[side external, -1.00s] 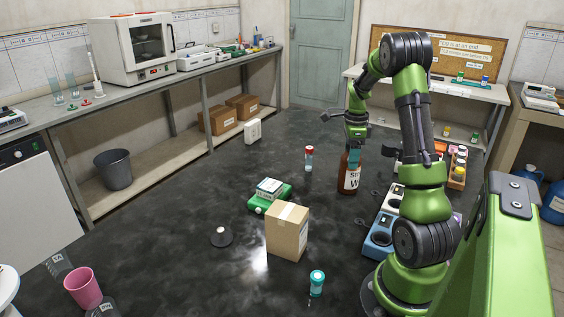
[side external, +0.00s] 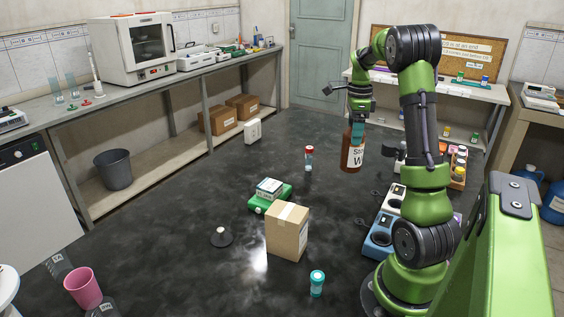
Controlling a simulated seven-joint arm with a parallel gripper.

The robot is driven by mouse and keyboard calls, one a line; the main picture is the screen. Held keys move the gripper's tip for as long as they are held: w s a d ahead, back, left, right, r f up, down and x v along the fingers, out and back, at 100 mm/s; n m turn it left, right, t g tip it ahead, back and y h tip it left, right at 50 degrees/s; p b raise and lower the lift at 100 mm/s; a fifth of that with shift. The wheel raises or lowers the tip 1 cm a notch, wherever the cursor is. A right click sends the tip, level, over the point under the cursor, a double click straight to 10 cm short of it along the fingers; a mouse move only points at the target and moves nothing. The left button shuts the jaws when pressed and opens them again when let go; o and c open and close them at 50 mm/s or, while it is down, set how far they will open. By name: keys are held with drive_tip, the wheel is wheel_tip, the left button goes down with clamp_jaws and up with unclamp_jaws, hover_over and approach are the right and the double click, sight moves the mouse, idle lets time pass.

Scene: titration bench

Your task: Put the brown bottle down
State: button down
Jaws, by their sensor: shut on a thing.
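The brown bottle (side external: 350,164) has a white label with dark lettering, only partly readable. It hangs upright in the side view, right of centre, and appears to be off the dark work surface (side external: 180,232). My gripper (side external: 357,130) points down from above and is shut on the bottle's upper part. The fingers hide the bottle's top.
A red-capped tube (side external: 309,158) stands left of the bottle. Blue and white devices (side external: 380,236) and an orange rack (side external: 457,168) are to the right. A cardboard box (side external: 287,232) and a green balance (side external: 269,195) stand nearer the camera. Dark surface left of the balance is largely clear.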

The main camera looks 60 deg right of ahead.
drive_tip(key=a+r+n, duration=0.3)
drive_tip(key=a+r, duration=0.2)
drive_tip(key=a, duration=0.7)
drive_tip(key=s+a+f, duration=0.2)
drive_tip(key=a+f, duration=0.2)
drive_tip(key=f, duration=0.8)
drive_tip(key=shift+f, duration=0.45)
drive_tip(key=shift+c, duration=0.7)
unclamp_jaws()
